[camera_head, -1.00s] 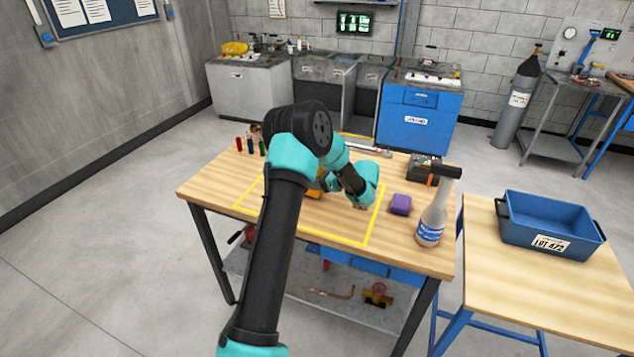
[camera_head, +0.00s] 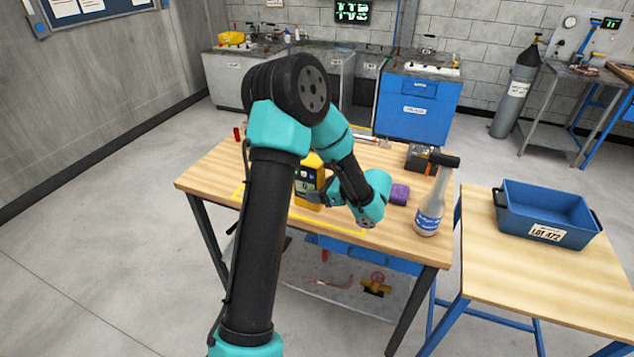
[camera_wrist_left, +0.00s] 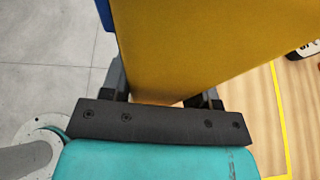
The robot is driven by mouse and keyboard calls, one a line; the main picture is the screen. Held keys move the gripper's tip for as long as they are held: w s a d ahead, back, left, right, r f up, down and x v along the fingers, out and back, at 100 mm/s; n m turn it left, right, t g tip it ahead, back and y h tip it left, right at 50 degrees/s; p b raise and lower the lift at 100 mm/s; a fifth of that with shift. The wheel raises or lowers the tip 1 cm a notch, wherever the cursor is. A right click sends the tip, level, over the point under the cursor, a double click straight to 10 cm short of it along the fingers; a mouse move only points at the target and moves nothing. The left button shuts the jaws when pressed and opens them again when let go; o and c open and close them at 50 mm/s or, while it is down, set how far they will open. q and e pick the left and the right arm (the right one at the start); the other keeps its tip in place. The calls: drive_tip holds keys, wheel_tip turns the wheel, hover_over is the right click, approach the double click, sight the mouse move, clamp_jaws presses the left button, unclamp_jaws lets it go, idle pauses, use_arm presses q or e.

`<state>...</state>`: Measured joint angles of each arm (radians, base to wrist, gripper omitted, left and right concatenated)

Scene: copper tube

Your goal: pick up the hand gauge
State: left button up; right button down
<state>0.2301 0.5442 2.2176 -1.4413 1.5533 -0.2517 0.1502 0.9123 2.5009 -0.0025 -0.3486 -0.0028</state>
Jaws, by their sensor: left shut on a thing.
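The hand gauge (camera_head: 309,190) is a yellow handheld device with a dark face and small display. In the head view it is partly hidden behind my left arm. My left gripper (camera_head: 328,193) is shut on it and seems to hold it above the wooden table. In the left wrist view the gauge (camera_wrist_left: 185,45) is a large yellow body between the two dark fingers of the gripper (camera_wrist_left: 165,92). My right gripper is not in view.
A blue bin (camera_head: 545,212) sits on the side table. Yellow tape (camera_head: 340,243) marks the tabletop.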

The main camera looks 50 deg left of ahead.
use_arm(q)
drive_tip(key=shift+s+d, duration=0.25)
idle(0.4)
